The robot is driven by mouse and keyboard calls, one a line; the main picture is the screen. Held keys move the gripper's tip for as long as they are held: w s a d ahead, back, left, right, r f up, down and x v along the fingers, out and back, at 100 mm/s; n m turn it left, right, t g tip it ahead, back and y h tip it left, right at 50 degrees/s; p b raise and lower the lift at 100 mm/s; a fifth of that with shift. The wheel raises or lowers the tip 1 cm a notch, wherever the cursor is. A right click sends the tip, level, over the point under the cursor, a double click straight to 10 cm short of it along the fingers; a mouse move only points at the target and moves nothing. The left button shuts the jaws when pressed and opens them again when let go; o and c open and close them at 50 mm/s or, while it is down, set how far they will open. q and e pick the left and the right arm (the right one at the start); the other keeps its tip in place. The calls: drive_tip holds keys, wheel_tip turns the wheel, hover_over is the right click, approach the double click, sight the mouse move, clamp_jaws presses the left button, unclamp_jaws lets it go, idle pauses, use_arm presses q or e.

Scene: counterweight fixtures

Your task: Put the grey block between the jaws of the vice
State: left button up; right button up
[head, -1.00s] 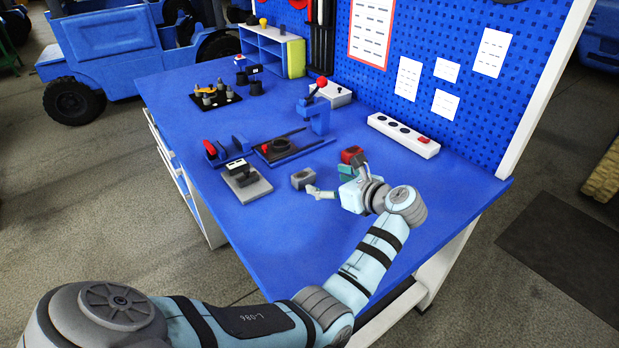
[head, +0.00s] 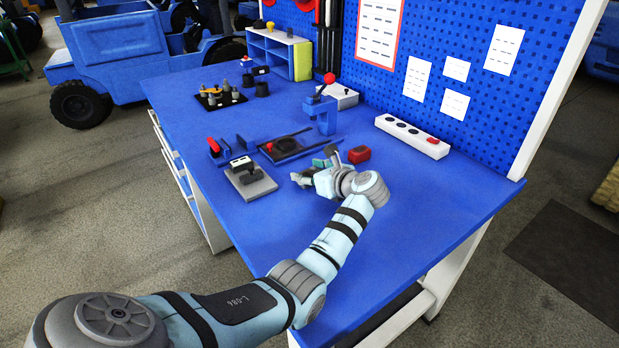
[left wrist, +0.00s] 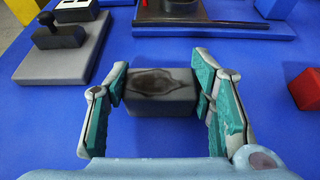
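The grey block (left wrist: 160,100) has a dark patch on top and lies on the blue bench, seen in the left wrist view. My left gripper (left wrist: 163,92) is open, with its teal-padded fingers on either side of the block; a narrow gap shows at the right finger, and contact at the left is unclear. In the head view my left gripper (head: 312,175) is low over the bench and mostly hides the block. The vice (head: 241,144), blue with upright jaws and a red part (head: 214,146), stands left of and behind the gripper. My right gripper is out of view.
A grey plate with a black handle (head: 250,182) lies left of the gripper. A red block (head: 358,154) is close on its right. A blue press (head: 326,115) stands behind, and a power strip (head: 412,137) lies at the back right. The front of the bench is clear.

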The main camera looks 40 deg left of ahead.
sight(309, 172)
use_arm(q)
drive_tip(key=c, duration=0.5)
drive_tip(key=shift+r, duration=0.1)
wheel_tip(309, 172, up, 9)
drive_tip(key=p, duration=0.4)
drive_tip(key=shift+r, duration=0.45)
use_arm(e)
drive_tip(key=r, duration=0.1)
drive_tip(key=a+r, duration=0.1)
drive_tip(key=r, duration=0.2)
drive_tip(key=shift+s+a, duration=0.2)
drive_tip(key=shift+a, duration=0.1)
